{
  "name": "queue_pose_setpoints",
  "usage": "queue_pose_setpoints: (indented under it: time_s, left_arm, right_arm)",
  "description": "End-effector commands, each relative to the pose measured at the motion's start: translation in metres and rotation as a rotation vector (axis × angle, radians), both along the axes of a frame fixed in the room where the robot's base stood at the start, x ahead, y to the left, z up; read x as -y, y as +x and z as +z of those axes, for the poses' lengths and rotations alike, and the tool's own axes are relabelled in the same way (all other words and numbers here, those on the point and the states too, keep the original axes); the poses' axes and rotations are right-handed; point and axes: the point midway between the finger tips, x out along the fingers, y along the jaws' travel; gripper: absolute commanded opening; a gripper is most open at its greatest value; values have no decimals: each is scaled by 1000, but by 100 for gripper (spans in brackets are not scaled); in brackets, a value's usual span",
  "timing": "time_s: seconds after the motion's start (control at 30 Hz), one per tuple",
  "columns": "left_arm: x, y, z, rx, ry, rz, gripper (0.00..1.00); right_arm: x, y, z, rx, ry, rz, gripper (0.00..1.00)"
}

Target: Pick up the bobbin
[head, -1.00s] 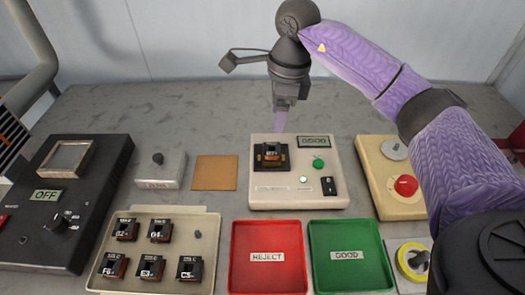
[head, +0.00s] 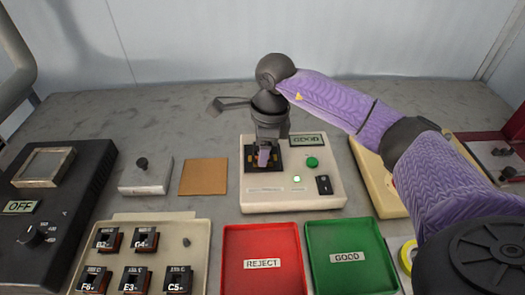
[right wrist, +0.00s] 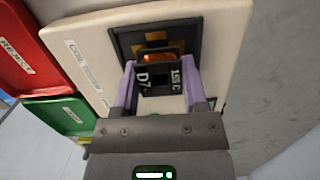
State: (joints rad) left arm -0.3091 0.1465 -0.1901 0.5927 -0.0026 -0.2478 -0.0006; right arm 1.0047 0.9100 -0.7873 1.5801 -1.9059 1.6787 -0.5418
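The bobbin (right wrist: 160,82), a small black piece marked D7 with an orange-lit part behind it, sits in the dark square socket of the cream tester (head: 290,199). My right gripper (right wrist: 161,85) is down at the socket, its two purple fingers on either side of the bobbin. The fingers are apart; I see no clear grip, and any contact is too close to make out. In the head view the right gripper (head: 264,158) hides most of the bobbin. My left gripper is not in view.
The tester's display reads GOOD. A red REJECT tray (head: 262,235) and a green GOOD tray (head: 348,235) lie in front, both empty. A beige rack (head: 150,222) holds several other bobbins. A brown pad (head: 204,177) and a grey block (head: 146,178) lie left of the tester.

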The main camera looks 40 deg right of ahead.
Motion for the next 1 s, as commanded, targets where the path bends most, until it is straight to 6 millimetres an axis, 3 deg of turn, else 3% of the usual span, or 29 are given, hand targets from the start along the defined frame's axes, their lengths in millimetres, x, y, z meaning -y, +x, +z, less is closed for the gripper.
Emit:
queue_pose_setpoints:
  time_s: [0.1, 0.3, 0.37, 0.6, 0.7, 1.0]
  left_arm:
    - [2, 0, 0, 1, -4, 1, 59]
    - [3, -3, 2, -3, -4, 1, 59]
    - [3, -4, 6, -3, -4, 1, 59]
    - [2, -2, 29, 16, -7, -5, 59]
    - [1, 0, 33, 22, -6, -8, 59]
    - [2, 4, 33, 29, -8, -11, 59]
  right_arm:
    - [0, 0, 0, 0, 0, 0, 0]
    - [0, 0, 3, 1, 0, 0, 0]
    - [0, 1, 13, 4, 1, 0, 0]
    - [0, 1, 79, 6, 1, 0, 0]
    - [0, 0, 95, 4, 1, 0, 0]
    - [0, 0, 100, 1, 1, 0, 0]
